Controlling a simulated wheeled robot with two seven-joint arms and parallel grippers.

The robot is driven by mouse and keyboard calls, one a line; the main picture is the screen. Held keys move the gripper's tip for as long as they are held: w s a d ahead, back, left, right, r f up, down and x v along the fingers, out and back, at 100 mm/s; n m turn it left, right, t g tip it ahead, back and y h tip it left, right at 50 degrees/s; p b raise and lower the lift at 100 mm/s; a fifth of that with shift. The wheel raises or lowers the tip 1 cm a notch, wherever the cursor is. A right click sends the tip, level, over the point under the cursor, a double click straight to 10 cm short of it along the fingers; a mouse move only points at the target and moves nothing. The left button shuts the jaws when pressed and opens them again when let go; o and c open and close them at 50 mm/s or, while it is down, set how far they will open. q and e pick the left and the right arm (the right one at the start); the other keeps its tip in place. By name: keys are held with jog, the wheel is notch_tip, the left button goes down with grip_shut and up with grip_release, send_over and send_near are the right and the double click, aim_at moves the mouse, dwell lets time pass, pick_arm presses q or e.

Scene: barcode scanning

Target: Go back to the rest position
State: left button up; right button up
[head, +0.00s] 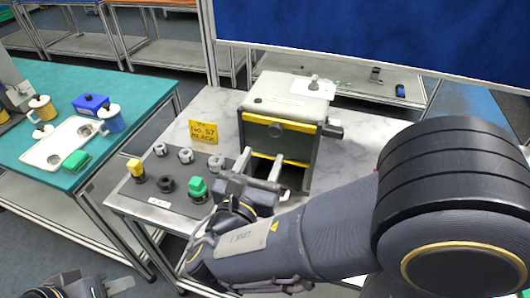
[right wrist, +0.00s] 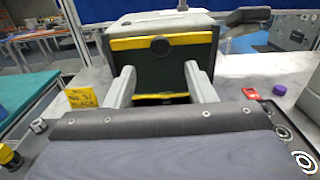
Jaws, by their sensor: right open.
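My right gripper (head: 260,165) is open, its two pale fingers apart in front of a grey box-shaped machine (head: 287,100) with yellow-edged front panels. In the right wrist view the fingers of my right gripper (right wrist: 162,88) stand either side of the dark lower opening of the machine (right wrist: 160,28). I see nothing between them; whether they touch the machine I cannot tell. My left gripper (head: 98,287) is partly in view at the bottom left, low beside the table, and its jaws are not clear.
A yellow sign (head: 203,132) stands left of the machine. A plate (head: 160,205) with several knobs, one yellow-topped and one green-topped, lies before it. A teal table (head: 130,85) at left holds mugs, a white tray (head: 75,125) and coloured blocks. A blue panel (head: 400,40) is behind.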

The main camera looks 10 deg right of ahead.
dwell(0.4)
jog(key=s+d+f+m+g, duration=0.3)
jog(key=d+f+m+g, duration=0.15)
jog(key=d, duration=0.25)
jog(key=s+d+f+m+g, duration=0.2)
jog(key=d+f+m+g, duration=0.2)
jog(key=d+m+g, duration=0.15)
jog(key=s+d+f+m+g+y, duration=0.3)
jog(key=s+f+m+g+y, duration=0.1)
jog(key=s+m+y, duration=0.25)
jog(key=s+a+r+m+t+y, duration=0.3)
jog(key=m+y, duration=0.3)
jog(key=m, duration=0.9)
jog(key=shift+s+a+r+t+y, duration=0.4)
jog(key=shift+a+r+t, duration=0.2)
jog(key=shift+r+t, duration=0.1)
jog(key=shift+c, duration=0.4)
